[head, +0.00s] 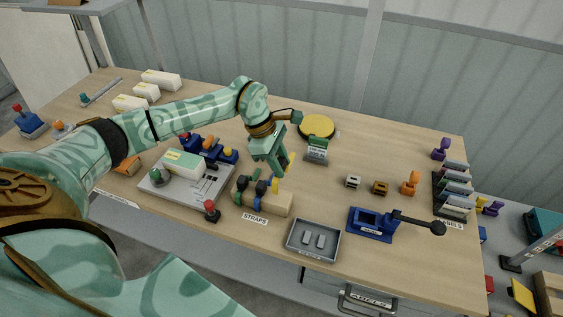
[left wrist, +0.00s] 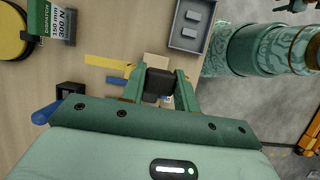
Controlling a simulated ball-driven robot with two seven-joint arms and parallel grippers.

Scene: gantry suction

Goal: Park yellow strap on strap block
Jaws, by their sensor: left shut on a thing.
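The strap block (head: 276,204) is a pale wooden block with a STRAPS label on its front, near the front edge of the bench. Green and blue straps with dark buckles lie across its left part. My left gripper (head: 274,176) points down just above the block's right part. In the left wrist view its fingers (left wrist: 160,84) are shut on a dark buckle. My right gripper is not in view.
A grey tray (head: 314,254) with two small pieces stands right of the block. A grey fixture plate (head: 160,193) and a red-knobbed lever (head: 211,209) are close on the left. A green gauge box (head: 317,152) stands behind, and a blue lever tool (head: 371,227) is farther right.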

